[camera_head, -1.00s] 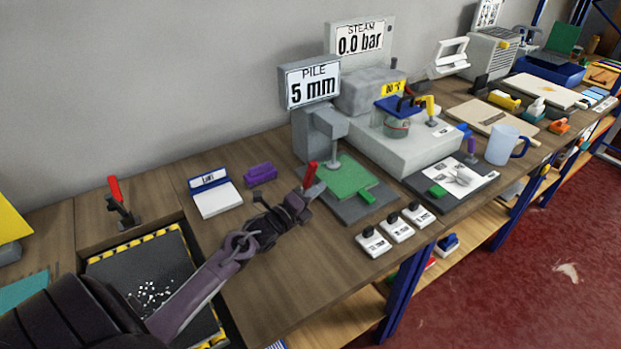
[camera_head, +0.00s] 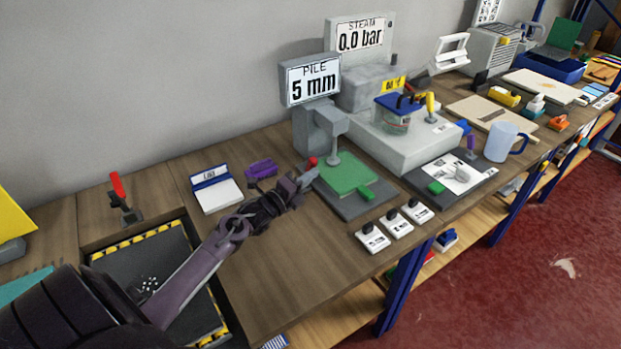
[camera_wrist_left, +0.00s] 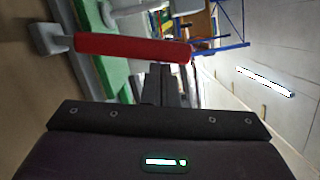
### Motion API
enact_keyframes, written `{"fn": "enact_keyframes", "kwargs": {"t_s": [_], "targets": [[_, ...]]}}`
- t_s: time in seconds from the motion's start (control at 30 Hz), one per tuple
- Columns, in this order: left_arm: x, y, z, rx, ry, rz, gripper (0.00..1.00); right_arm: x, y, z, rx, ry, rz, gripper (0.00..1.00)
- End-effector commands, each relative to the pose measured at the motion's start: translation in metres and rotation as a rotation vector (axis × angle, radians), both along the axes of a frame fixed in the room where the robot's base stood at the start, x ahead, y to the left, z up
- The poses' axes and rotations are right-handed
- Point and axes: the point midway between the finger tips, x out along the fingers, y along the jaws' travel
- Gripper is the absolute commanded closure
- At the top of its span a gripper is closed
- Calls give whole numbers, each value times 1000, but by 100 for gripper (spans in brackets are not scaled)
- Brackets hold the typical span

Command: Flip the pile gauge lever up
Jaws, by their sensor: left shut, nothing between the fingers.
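The pile gauge (camera_head: 315,110) is a grey stand with a display reading "5 mm" and a green pad (camera_head: 345,172) on its dark base. Its red lever handle (camera_head: 312,162) shows only as a red tip in the head view, behind my left gripper (camera_head: 303,182). In the left wrist view the red handle (camera_wrist_left: 130,48) lies across the picture with a grey arm at its left end. My left gripper's fingers (camera_wrist_left: 165,72) are shut and empty beside the handle's right end; whether they touch it I cannot tell. My right gripper is not in view.
A purple block (camera_head: 261,168) and a blue-and-white label block (camera_head: 215,188) lie left of the gauge. Several small white blocks (camera_head: 397,226) sit at the front edge. Another red-handled clamp (camera_head: 118,188) stands at the left. The wooden bench front (camera_head: 300,260) is clear.

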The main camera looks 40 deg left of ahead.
Motion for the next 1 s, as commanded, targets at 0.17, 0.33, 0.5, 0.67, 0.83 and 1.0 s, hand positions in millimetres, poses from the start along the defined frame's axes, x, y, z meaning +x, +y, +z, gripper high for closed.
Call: {"fn": "enact_keyframes", "kwargs": {"t_s": [0.17, 0.33, 0.5, 0.67, 0.83, 1.0], "targets": [[2, 4, 3, -26, 10, 2, 100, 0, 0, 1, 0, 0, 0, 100], [4, 11, 7, -81, 33, 2, 100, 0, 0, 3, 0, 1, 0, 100], [9, 23, 13, -180, 74, 3, 100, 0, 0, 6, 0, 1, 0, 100], [15, 38, 17, -305, 127, 3, 100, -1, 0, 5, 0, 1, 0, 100], [21, 52, 18, -427, 176, 3, 100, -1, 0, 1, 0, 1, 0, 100], [26, 64, 17, -525, 217, 4, 100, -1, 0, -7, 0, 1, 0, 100]]}}
